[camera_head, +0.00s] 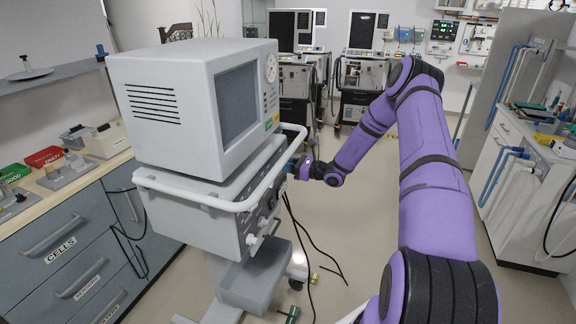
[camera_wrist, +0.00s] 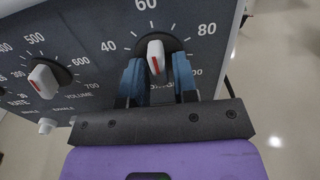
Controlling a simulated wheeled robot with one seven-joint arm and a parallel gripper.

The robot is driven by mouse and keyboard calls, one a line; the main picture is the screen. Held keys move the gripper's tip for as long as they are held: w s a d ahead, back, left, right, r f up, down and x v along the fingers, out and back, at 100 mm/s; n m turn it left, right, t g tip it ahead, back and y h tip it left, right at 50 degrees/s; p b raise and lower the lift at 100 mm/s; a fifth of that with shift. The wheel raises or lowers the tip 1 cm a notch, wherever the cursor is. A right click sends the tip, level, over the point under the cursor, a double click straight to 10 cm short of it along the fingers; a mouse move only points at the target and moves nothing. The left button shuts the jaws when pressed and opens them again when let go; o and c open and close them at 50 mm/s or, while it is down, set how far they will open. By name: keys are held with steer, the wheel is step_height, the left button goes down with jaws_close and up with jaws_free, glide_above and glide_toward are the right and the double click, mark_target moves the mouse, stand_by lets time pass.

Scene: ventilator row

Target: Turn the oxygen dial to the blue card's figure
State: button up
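The oxygen dial (camera_wrist: 156,58) is a white knob with a red mark on a dark disc, ringed by figures; 40, 60 and 80 are readable, and its label is partly hidden. The knob stands roughly upright near 60; its exact reading is unclear. My gripper (camera_wrist: 158,82) has its two blue fingers apart, one each side of the knob, with a small gap visible at the right. In the head view, my gripper (camera_head: 293,166) is at the front of the ventilator (camera_head: 165,105), partly hidden by its rail. I cannot make out a blue card.
The volume dial (camera_wrist: 44,80) is left of the oxygen dial. A white rail (camera_head: 215,205) curves round the ventilator. A drawer counter (camera_head: 75,250) stands at left, a white cabinet (camera_head: 505,185) at right. Black cables (camera_head: 318,250) hang to the floor.

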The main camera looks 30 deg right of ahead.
steer(key=shift+o, duration=0.7)
steer(key=v, duration=1)
steer(key=shift+s+d, duration=0.3)
steer(key=shift+s+d, duration=0.1)
